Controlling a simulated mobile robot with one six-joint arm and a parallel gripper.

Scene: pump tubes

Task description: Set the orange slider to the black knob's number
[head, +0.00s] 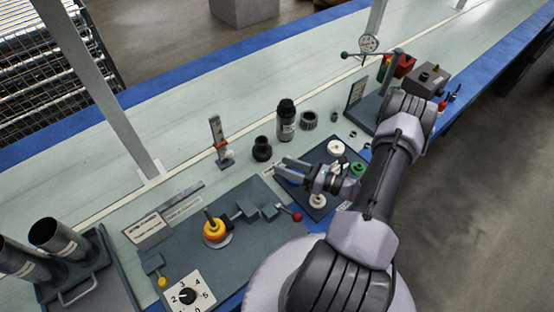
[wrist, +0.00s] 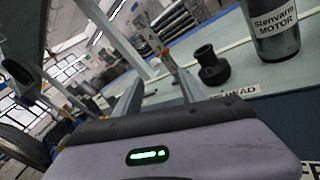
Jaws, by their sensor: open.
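The orange slider (head: 222,146) sits low on an upright pale scale (head: 216,130) on a small grey base, mid-bench in the head view. In the wrist view the slider (wrist: 166,52) shows small, beyond the fingers. The black knob (head: 187,296) is on a white numbered dial plate (head: 203,283) at the bottom of the head view. Numbers stand around it, but its pointer is too small to read surely. My gripper (head: 282,171) is open and empty, right of the scale and apart from it; its fingers also show in the wrist view (wrist: 155,88).
A black stepped part (head: 262,149) and a dark labelled motor cylinder (head: 286,120) stand between and behind the scale and my gripper. A grey fixture with a yellow-orange ring (head: 215,230) and a red-tipped lever (head: 296,216) is in front. The bench behind the scale is clear.

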